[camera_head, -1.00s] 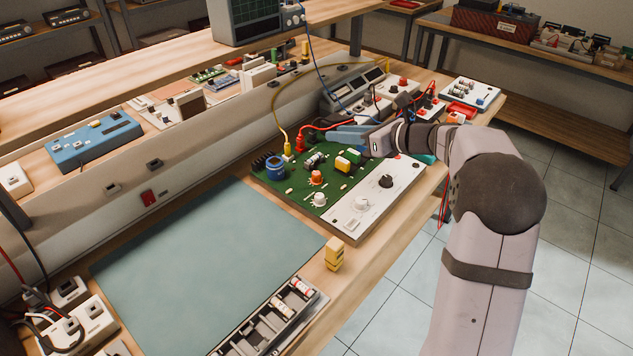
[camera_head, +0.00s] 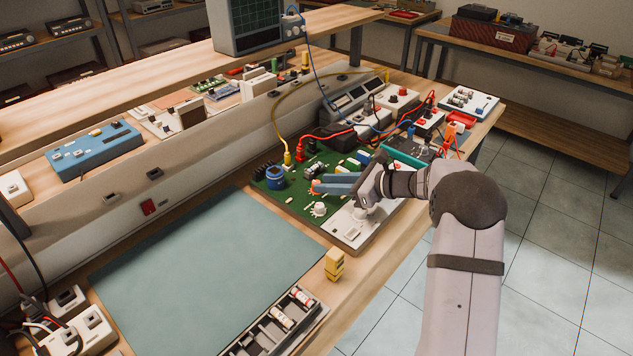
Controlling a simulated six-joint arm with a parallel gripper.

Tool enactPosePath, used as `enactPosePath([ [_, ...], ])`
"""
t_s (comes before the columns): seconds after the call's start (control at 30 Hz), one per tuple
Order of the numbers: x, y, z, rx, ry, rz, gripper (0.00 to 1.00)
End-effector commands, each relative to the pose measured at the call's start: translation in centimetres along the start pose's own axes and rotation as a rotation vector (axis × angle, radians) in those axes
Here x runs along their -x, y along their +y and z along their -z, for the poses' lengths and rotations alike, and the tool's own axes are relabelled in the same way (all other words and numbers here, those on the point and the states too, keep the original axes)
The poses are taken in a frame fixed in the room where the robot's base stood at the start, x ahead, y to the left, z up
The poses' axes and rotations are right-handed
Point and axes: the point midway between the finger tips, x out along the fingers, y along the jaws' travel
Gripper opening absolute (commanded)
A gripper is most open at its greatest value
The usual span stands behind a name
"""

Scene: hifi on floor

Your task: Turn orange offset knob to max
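The orange knob (camera_head: 313,187) is on the green circuit board (camera_head: 272,200), and only a small orange part of it shows at my fingertips. My gripper (camera_head: 318,186) reaches in low from the right over the board, with its blue fingers pointing left at the knob. Two blue fingers show, one above the other in the picture. The fingers hide most of the knob and its pointer. I cannot tell whether they touch it or how wide they are apart.
A white knob (camera_head: 319,209) stands just in front of the fingers. A blue cylinder (camera_head: 275,177) is left of them on the board. Red and yellow leads rise behind. The green-grey mat (camera_head: 200,260) is clear, and a yellow block (camera_head: 334,263) stands near the front edge.

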Motion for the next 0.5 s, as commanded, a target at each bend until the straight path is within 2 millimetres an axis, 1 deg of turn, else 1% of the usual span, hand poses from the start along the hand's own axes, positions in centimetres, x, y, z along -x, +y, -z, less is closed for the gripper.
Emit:
enactPosePath([
  [0.03, -0.8, 0.1, -0.1, 0.0, 0.0, -0.004, 0.26],
  [0.2, -2.8, 0.1, -0.1, 0.0, 0.0, -0.002, 0.26],
  [0.33, -3.8, 0.1, -0.1, 0.0, 0.0, -0.002, 0.26],
  [0.5, -4.3, 0.0, 0.0, -0.001, 0.0, 0.0, 0.26],
])
